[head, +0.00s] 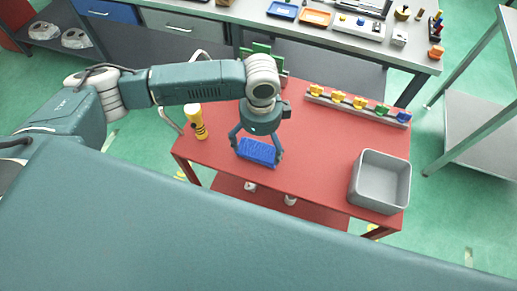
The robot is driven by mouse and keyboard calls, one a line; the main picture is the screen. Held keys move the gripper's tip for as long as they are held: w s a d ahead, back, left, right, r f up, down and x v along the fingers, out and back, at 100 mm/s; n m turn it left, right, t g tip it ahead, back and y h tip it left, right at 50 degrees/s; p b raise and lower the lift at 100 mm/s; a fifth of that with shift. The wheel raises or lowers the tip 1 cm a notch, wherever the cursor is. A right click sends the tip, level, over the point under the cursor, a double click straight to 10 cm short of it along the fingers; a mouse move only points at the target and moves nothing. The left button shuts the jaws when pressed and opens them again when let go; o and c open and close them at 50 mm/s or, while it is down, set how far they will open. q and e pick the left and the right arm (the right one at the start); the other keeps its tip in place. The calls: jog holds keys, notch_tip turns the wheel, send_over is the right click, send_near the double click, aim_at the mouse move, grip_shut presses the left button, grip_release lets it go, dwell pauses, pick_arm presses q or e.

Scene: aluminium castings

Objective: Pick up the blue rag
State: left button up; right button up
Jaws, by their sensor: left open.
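The blue rag (258,152) lies on the red table (310,160), near its front edge, as a flat blue block-like shape. My left gripper (257,153) is directly over the rag, pointing down, with its fingers spread to either side of the rag. It is open. Whether the fingertips touch the rag or the table I cannot tell. My right gripper is not in view.
A grey bin (380,181) stands at the table's right end. A yellow and black torch-like object (197,121) stands at the left. A rail with coloured pieces (357,104) lies along the back right. A workbench (300,32) stands behind.

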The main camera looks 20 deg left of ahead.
aim_at(262, 155)
pick_arm(q)
jog(key=f, duration=0.1)
jog(key=f+p, duration=0.1)
jog(key=f, duration=0.2)
jog(key=shift+s+d+f+p, duration=0.2)
jog(key=shift+s+d+p, duration=0.05)
jog(key=shift+d+p, duration=0.05)
jog(key=shift+w+f, duration=0.1)
jog(key=shift+f, duration=0.3)
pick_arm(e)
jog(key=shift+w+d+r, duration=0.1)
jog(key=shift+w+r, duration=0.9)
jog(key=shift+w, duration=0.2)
pick_arm(q)
jog(key=shift+c, duration=0.5)
jog(key=c, duration=1)
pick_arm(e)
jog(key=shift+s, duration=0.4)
